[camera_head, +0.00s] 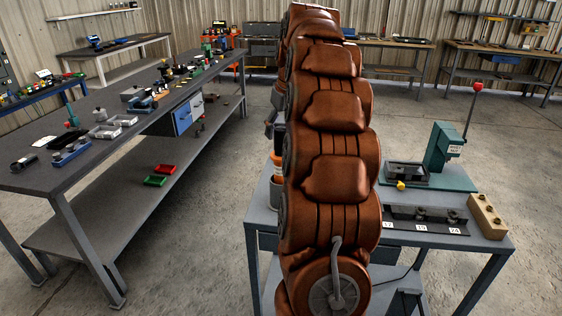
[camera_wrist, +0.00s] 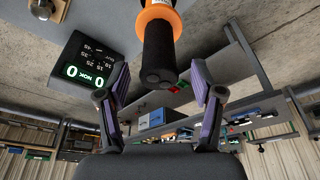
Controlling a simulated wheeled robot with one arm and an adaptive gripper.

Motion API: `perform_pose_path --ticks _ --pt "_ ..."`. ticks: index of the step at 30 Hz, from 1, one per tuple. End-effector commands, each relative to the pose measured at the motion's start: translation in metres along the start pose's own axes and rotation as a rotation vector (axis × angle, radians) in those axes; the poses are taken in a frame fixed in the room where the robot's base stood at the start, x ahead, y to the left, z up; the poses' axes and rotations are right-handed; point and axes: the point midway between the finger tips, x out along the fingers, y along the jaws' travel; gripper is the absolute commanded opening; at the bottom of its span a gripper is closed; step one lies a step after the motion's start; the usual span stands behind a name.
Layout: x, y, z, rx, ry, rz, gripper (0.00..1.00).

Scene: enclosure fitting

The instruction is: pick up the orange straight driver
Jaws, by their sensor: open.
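The orange straight driver (camera_wrist: 157,14) shows in the wrist view as a black cylindrical grip with an orange collar, entering from the top edge. Its black end lies between the two spread fingers of my gripper (camera_wrist: 159,72), with a visible gap on both sides. The picture is upside down, and the depth between fingers and driver is hard to tell. In the head view an orange and black part of the driver (camera_head: 277,160) shows just left of my arm, above the right workbench. My arm hides most of my gripper there.
A black display box (camera_wrist: 82,62) reading 0 and NOK is close to the driver. The right bench (camera_head: 430,236) carries a green press (camera_head: 443,148), a numbered black holder (camera_head: 425,219) and a tan block (camera_head: 487,215). A long bench (camera_head: 90,150) with parts stands left, across open floor.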

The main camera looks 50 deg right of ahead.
Motion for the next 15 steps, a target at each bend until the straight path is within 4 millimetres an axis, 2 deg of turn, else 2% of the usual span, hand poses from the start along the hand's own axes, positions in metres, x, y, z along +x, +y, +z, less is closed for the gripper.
perform_pose_path --ticks 11,15 --pt "0.015 0.001 0.003 0.002 -0.001 0.0 0.66" --pt "0.026 0.002 0.005 0.003 -0.004 -0.002 0.66"
